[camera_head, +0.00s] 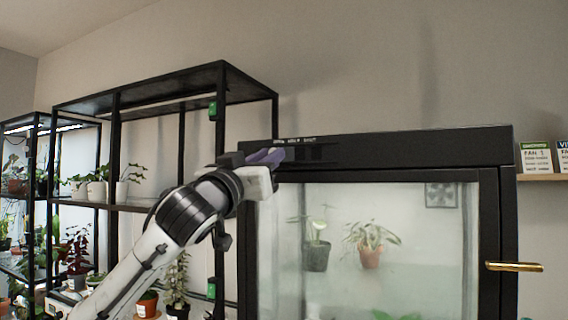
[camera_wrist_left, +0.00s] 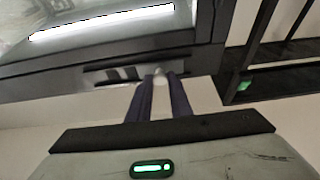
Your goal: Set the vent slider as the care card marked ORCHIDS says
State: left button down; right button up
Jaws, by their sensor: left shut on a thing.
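In the left wrist view the dark slot (camera_wrist_left: 108,75) runs to the left of a pale slider knob (camera_wrist_left: 160,80). My left gripper (camera_head: 268,157), with purple fingers, is shut on this knob; its fingertips also show in the left wrist view (camera_wrist_left: 161,86). The gripper hides the knob in the head view. A green-headed card (camera_head: 536,158) reads FAN 1; its heading is too small to read. My right gripper is not in view.
A blue-headed card (camera_head: 563,158), cut by the right edge, stands beside the green one on a wooden ledge (camera_head: 545,177). The cabinet door has a brass handle (camera_head: 514,266). A black plant rack (camera_head: 115,150) stands left, behind my arm. Potted plants are inside the cabinet.

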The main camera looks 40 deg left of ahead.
pick_arm(q)
jog(key=c, duration=2)
grip_release()
jog(key=shift+a, duration=0.25)
jog(key=o, duration=0.4)
jog(key=shift+s+a, duration=0.1)
jog(key=shift+a, duration=0.05)
jog(key=b+v, duration=0.4)
jog(key=v, duration=0.6)
jog(key=shift+s, duration=0.1)
